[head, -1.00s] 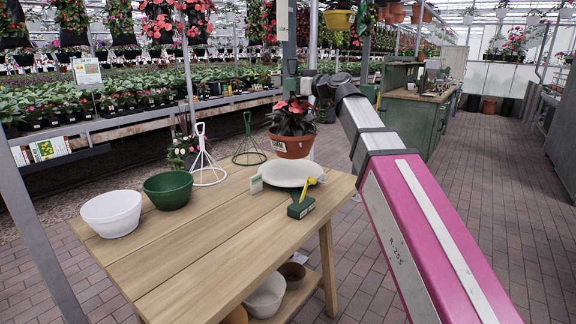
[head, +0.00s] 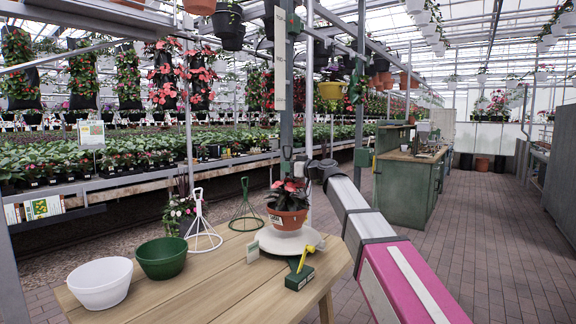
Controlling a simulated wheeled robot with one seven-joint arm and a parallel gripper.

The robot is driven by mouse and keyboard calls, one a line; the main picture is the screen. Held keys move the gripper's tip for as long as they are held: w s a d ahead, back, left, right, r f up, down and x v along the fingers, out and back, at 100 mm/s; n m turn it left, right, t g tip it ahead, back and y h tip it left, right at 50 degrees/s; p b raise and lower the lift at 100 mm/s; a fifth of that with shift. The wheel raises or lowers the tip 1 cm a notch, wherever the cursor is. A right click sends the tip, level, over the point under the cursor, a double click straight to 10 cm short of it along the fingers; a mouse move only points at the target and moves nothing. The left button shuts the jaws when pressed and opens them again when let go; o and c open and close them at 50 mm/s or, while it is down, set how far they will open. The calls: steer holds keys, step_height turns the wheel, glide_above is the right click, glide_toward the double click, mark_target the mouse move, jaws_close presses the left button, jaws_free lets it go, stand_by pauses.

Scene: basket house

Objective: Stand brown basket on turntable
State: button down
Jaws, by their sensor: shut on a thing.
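The brown basket (head: 287,220), a terracotta-coloured pot with red flowers and a white label, is upright over the turntable (head: 292,245). The turntable is a pale round disc at the table's far right corner. The pot covers part of the disc; I cannot tell whether its bottom touches it. My gripper (head: 289,168) is small and hard to make out against the green post, above the flowers at the end of my arm. It is shut on the basket's upper hanger, whose thin parts barely show.
On the wooden table (head: 200,285) stand a white bowl (head: 100,283), a green bowl (head: 162,258), white (head: 203,225) and green (head: 244,210) wire hangers, a small card (head: 252,251) and a green block with a yellow piece (head: 299,277). A green post (head: 286,100) rises behind. The aisle at right is clear.

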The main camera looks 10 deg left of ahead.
steer(key=shift+f, duration=1.95)
steer(key=c, duration=1.1)
jaws_free()
steer(key=shift+f, duration=0.15)
steer(key=v, duration=1.2)
